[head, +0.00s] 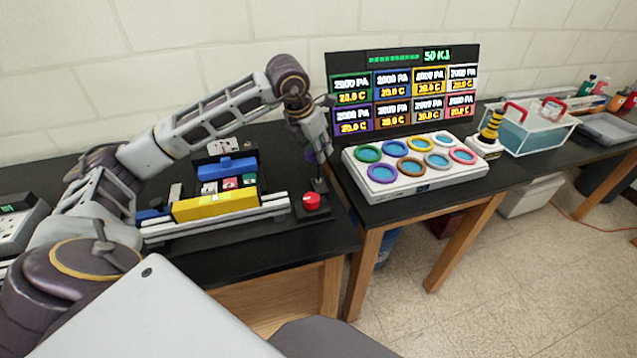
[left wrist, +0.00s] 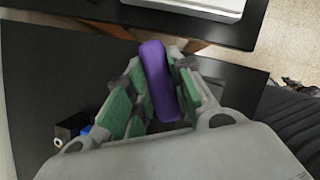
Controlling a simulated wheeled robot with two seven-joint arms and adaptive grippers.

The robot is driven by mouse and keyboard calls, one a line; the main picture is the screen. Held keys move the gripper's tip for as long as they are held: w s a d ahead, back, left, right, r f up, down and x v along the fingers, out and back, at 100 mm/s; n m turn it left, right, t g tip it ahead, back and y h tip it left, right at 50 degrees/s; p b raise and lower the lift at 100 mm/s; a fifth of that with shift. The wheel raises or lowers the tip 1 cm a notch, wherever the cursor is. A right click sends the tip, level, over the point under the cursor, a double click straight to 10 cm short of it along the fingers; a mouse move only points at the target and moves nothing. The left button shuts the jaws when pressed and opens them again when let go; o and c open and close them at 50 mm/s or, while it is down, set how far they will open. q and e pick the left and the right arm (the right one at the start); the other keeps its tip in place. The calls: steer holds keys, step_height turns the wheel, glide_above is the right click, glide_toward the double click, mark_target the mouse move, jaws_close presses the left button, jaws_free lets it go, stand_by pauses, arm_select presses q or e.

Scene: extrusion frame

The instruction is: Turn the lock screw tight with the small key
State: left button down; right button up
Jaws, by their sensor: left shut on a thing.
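My left gripper (head: 318,150) is above the right end of the extrusion frame (head: 222,224), close to a black block with a red knob (head: 312,201). In the left wrist view its green-padded fingers (left wrist: 155,85) are shut on a purple handle (left wrist: 157,78), which looks like the small key. In the head view only a bit of purple shows, and a thin dark shaft stands below the fingers. I cannot tell whether the key's tip is seated in a screw. The lock screw cannot be made out. My right gripper is not in view.
A yellow block (head: 215,204) and a blue block (head: 227,169) are at the frame. To the right, a white panel with coloured rings (head: 414,166) stands before a display board (head: 403,90). A clear bin (head: 535,133) stands farther right. A gap separates the two tables.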

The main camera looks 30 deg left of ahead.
arm_select(q)
steer(key=shift+f+m+h+b, duration=0.15)
steer(key=shift+m+h+b, duration=0.15)
steer(key=shift+m, duration=0.6)
steer(key=shift+m, duration=0.4)
steer(key=shift+m+g+h, duration=0.4)
steer(key=shift+m+h, duration=0.2)
steer(key=shift+m, duration=0.5)
steer(key=shift+m+g+h, duration=0.3)
steer(key=shift+m, duration=1.1)
stand_by(0.4)
steer(key=shift+m, duration=0.5)
steer(key=shift+m+g+h+p, duration=0.4)
steer(key=shift+m+g+p, duration=0.25)
steer(key=shift+m, duration=0.85)
stand_by(0.4)
